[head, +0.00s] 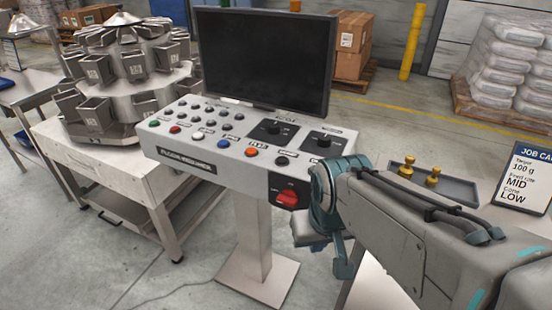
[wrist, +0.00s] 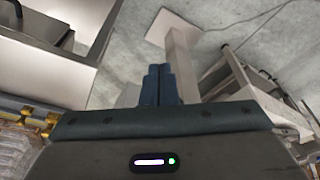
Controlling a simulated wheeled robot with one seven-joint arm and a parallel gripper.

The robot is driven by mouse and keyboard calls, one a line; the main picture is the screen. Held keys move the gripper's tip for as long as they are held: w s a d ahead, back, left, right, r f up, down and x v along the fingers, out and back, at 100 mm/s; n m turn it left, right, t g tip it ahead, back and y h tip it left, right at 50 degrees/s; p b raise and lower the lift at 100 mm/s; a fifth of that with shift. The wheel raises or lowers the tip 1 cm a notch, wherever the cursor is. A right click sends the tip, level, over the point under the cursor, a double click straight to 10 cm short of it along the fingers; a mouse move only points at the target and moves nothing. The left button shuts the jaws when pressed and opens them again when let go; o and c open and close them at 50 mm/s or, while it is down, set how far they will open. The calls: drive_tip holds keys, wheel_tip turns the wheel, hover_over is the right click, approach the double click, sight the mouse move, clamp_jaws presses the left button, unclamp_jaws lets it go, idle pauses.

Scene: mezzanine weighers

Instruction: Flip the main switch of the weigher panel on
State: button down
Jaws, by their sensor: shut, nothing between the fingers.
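The weigher panel (head: 240,140) is a light grey sloped console on a pedestal, with several coloured buttons, two black dial plates and a dark screen (head: 262,57) behind. Its main switch (head: 287,198) is a red handle on a black plate at the right of the front face. The handle lies roughly sideways; its small labels cannot be read. My gripper (wrist: 158,70) shows in the wrist view with its two dark fingers together and empty. In the head view my arm's end is just right of the switch, apart from it as far as I can tell; the fingertips are not clear there.
A multihead weigher (head: 125,75) stands on a steel table (head: 150,185) at the left. A dark tray (head: 458,186) with brass weights (head: 432,177) and a job card (head: 523,178) are at the right. The pedestal foot (head: 257,272) stands on open floor.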

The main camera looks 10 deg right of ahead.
wheel_tip(320, 180, up, 6)
drive_tip(key=r+m+h+p, duration=0.1)
drive_tip(key=m+h+p, duration=0.1)
drive_tip(key=m+p, duration=0.35)
hover_over(293, 200)
drive_tip(key=s+a+b, duration=0.1)
drive_tip(key=s+a, duration=0.1)
drive_tip(key=s, duration=0.1)
drive_tip(key=m, duration=0.2)
drive_tip(key=shift+s+a+f+n, duration=0.1)
drive_tip(key=shift+f+n, duration=0.15)
drive_tip(key=x, duration=0.9)
drive_tip(key=s+x, duration=0.1)
drive_tip(key=x, duration=0.4)
drive_tip(key=shift+a+f+p, duration=0.15)
drive_tip(key=shift+a+p, duration=0.2)
